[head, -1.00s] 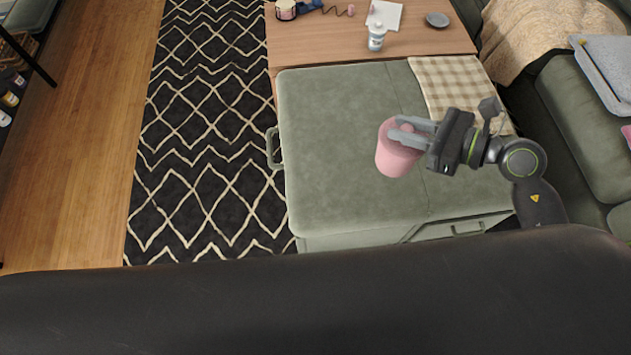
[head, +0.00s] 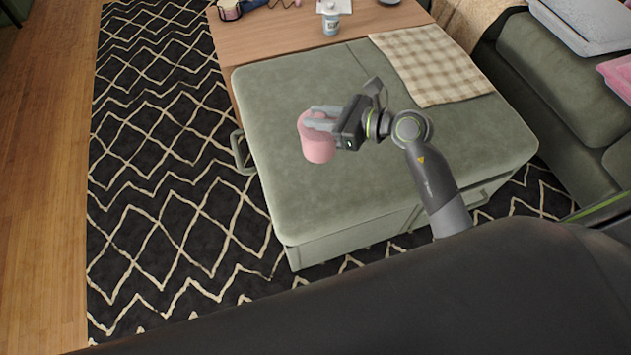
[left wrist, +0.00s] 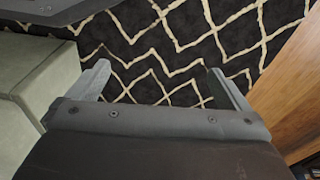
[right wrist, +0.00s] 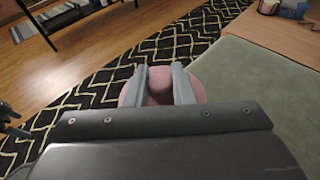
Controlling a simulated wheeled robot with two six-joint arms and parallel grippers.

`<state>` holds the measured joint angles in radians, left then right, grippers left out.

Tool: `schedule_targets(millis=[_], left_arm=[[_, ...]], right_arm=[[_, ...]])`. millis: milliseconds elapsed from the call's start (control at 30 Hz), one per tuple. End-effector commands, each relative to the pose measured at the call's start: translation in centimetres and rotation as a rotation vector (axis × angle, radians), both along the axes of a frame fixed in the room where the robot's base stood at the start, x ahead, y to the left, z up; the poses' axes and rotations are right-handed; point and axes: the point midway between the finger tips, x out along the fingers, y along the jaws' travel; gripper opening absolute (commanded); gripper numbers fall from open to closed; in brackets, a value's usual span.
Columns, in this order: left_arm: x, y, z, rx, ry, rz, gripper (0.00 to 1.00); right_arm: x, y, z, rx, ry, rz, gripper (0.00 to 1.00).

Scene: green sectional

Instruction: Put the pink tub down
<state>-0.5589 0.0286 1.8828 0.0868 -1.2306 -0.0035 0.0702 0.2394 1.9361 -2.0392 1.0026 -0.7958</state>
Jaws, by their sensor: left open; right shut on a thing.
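The pink tub (head: 318,147) is held by my right gripper (head: 322,118) over the green ottoman (head: 270,100). The fingers are shut on the tub's top part. I cannot tell whether its base touches the ottoman. In the right wrist view the tub (right wrist: 160,85) shows between and beside the two fingers (right wrist: 160,84). My left gripper (left wrist: 160,85) is open and empty in the left wrist view, above the patterned rug. It is not in the head view.
A checked cloth (head: 432,65) lies on the ottoman's back right. A green sofa (head: 545,75) stands at right. The ottoman top around the tub is clear. A dark patterned rug (head: 165,170) lies at left.

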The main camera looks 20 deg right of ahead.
Motion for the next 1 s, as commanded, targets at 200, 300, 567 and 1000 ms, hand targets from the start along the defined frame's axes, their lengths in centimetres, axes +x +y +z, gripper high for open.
schedule_targets(millis=[200, 300, 567, 1000], left_arm=[[0.0, -0.3, 1.1, -0.01, -0.004, 0.0, 0.99], [0.2, -0.5, 1.5, -0.017, -0.02, 0.0, 0.99], [1.0, -0.8, 2.8, -0.038, -0.083, -0.002, 0.99], [1.7, -1.3, 4.4, -0.063, -0.15, -0.008, 0.99]], right_arm=[[0.8, 0.7, -2.0, 0.002, 0.005, -0.002, 0.0], [0.9, 0.8, -3.5, 0.003, 0.008, -0.005, 0.0], [0.9, 0.7, -7.7, 0.001, 0.006, -0.004, 0.0], [0.9, 0.7, -11.9, 0.002, 0.005, -0.004, 0.0]])
